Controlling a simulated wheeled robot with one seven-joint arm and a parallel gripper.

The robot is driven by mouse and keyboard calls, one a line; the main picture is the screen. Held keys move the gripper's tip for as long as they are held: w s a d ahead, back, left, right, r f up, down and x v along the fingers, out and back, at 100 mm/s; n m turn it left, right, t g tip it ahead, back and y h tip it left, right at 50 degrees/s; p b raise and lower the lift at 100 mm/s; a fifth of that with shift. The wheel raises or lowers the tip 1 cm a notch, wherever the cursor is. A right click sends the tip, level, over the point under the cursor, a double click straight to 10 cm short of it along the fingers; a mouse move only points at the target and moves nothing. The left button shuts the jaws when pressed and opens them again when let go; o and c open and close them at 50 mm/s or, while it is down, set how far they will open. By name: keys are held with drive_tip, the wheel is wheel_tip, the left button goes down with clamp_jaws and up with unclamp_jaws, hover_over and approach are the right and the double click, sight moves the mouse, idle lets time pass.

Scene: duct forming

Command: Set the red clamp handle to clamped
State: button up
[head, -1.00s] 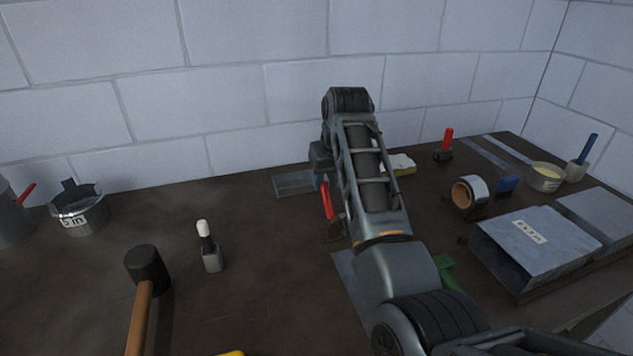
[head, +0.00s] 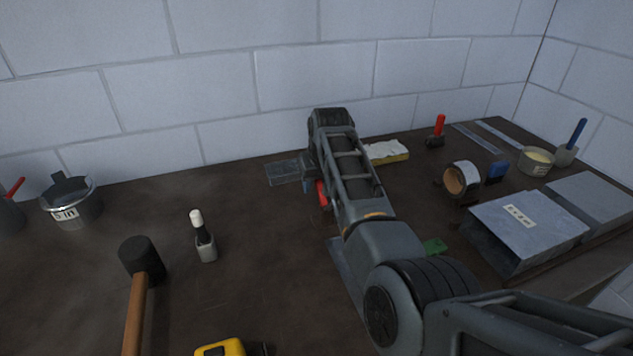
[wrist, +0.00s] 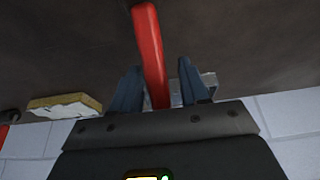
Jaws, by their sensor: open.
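The red clamp handle (head: 322,195) shows in the head view just left of my arm, mostly hidden behind it. In the wrist view the red handle (wrist: 150,52) is a long bar running from the top edge down between the two fingers. My gripper (wrist: 157,80) is open, with one blue-grey finger on each side of the handle and a gap on both sides. In the head view the fingers are mostly hidden by my arm. The clamp's base is hidden, so the handle's setting cannot be told.
A yellow-edged sponge-like block (head: 387,152) lies behind my arm. A second red-handled tool (head: 438,130) stands farther right. A tape roll (head: 461,180) and a grey sheet-metal box (head: 525,228) are at right. A mallet (head: 141,262) and a small bottle (head: 203,238) are at left, with bare bench between.

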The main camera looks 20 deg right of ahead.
drive_tip(key=shift+c, duration=0.3)
clamp_jaws()
